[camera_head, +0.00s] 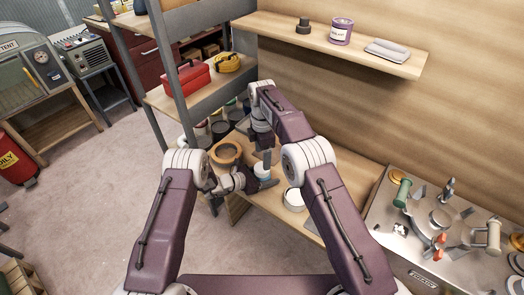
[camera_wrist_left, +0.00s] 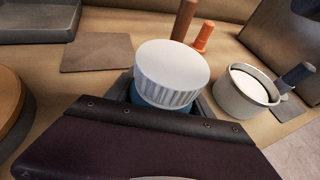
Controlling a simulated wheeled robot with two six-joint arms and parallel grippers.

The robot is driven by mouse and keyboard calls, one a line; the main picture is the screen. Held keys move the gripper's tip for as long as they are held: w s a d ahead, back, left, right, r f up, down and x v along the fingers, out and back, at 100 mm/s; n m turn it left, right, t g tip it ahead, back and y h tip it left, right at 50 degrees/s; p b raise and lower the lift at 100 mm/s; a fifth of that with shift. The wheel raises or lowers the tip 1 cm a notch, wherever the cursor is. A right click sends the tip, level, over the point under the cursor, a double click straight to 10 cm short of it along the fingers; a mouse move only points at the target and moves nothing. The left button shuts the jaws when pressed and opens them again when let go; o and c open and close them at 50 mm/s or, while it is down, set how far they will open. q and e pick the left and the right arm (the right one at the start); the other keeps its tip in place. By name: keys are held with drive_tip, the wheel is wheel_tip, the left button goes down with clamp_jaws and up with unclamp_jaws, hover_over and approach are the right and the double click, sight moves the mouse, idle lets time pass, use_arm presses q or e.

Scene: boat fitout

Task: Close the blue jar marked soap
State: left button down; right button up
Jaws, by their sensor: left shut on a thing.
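The blue jar (camera_wrist_left: 163,97) stands between the fingers of my left gripper (camera_wrist_left: 166,104), which is shut on its body. A white ribbed lid (camera_wrist_left: 173,66) sits on top of the jar; I cannot tell whether it is screwed tight. No marking on the jar shows. In the head view, my left gripper (camera_head: 258,183) is at the workbench with the white lid just above it. My right gripper (camera_head: 262,146) is just above and behind the jar, pointing down. Its fingers are too small and hidden to tell whether they are open.
A pale round pot (camera_head: 293,200) stands right of the jar, and a tan ring (camera_head: 226,153) lies to its left. Several cans (camera_head: 217,128) stand behind. A wall shelf (camera_head: 330,46) holds a purple tin (camera_head: 341,31). A metal counter (camera_head: 425,250) with several tools is at right.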

sight(262, 175)
drive_tip(key=n, duration=0.6)
drive_tip(key=shift+r, duration=0.35)
drive_tip(key=shift+w+r+n, duration=0.1)
drive_tip(key=shift+n, duration=0.5)
drive_tip(key=shift+w+a+r, duration=0.1)
drive_tip(key=shift+w+r, duration=0.05)
drive_tip(key=shift+f, duration=4.05)
